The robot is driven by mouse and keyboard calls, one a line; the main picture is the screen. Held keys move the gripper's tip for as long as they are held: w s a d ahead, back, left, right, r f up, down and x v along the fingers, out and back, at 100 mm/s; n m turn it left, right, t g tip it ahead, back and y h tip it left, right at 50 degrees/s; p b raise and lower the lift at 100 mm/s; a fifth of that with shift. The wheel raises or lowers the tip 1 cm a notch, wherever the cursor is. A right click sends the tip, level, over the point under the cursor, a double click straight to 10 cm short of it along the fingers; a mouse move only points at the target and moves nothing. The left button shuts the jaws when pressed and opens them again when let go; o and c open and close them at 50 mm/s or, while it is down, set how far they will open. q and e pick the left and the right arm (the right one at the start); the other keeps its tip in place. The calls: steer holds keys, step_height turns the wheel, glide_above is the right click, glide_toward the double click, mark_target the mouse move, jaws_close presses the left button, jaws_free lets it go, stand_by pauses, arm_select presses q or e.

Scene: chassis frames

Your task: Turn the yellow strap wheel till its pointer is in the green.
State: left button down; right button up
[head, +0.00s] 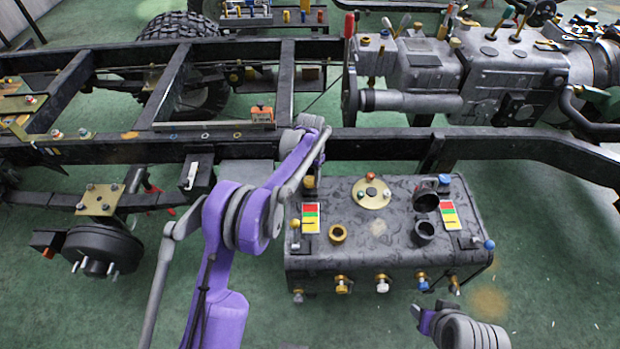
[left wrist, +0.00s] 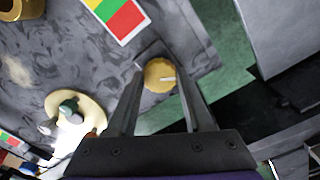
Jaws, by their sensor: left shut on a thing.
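The yellow wheel (head: 309,183) is at the back left corner of the dark tank box. In the left wrist view the yellow wheel (left wrist: 158,72) is round with a pale bar across its face. My left gripper (left wrist: 158,68) has a finger on each side of the wheel and is shut on it. It also shows in the head view (head: 312,172), reaching down to that corner. A plate with red, yellow and green bands (head: 310,218) lies close by on the box top; I cannot tell where a pointer stands on it. My right gripper (head: 420,318) is at the bottom edge, its fingers unclear.
The black chassis rail (head: 480,144) runs behind. Green floor is open at the right.

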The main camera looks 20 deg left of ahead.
mark_target(310, 180)
stand_by(0.4)
arm_select(q)
steer(key=shift+c, duration=1.5)
jaws_free()
step_height(310, 180, up, 11)
steer(key=shift+p, duration=0.35)
